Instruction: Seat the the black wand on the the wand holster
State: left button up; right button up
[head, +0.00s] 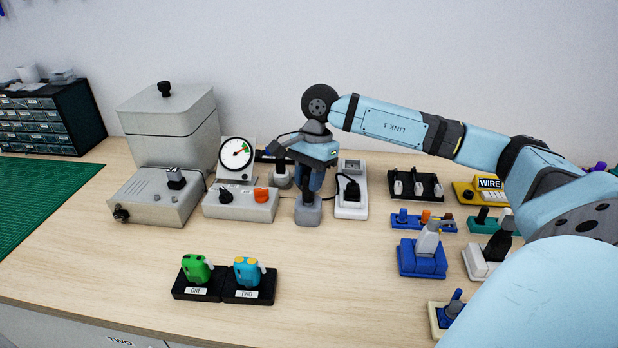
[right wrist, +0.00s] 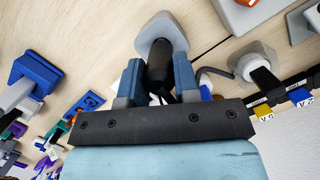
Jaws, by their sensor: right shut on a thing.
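My right gripper (head: 309,188) points down over a small grey block (head: 308,213), which looks like the wand holster, on the bench near the middle. In the right wrist view the gripper (right wrist: 158,66) is shut on the black wand (right wrist: 157,58), with one blue finger on each side of it. The wand's far end overlaps the grey holster (right wrist: 172,20) in this view. I cannot tell whether it is inside the holster or just above it. In the head view the fingers and wrist hide most of the wand. My left gripper is not in view.
A gauge box with an orange knob (head: 262,194) stands close left, and a white socket strip with a black plug (head: 352,210) close right. A grey stand (right wrist: 256,62) is just behind. Green and blue tools (head: 247,270) sit in front. Several holders crowd the right.

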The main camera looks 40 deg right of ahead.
jog(key=shift+f+b, duration=0.25)
jog(key=shift+b, duration=0.05)
dwell(1.1)
jog(key=o, duration=1)
jog(key=v, duration=1.3)
jog(key=shift+r+p, duration=0.4)
jog(key=shift+p, duration=0.05)
jog(key=shift+f, duration=0.1)
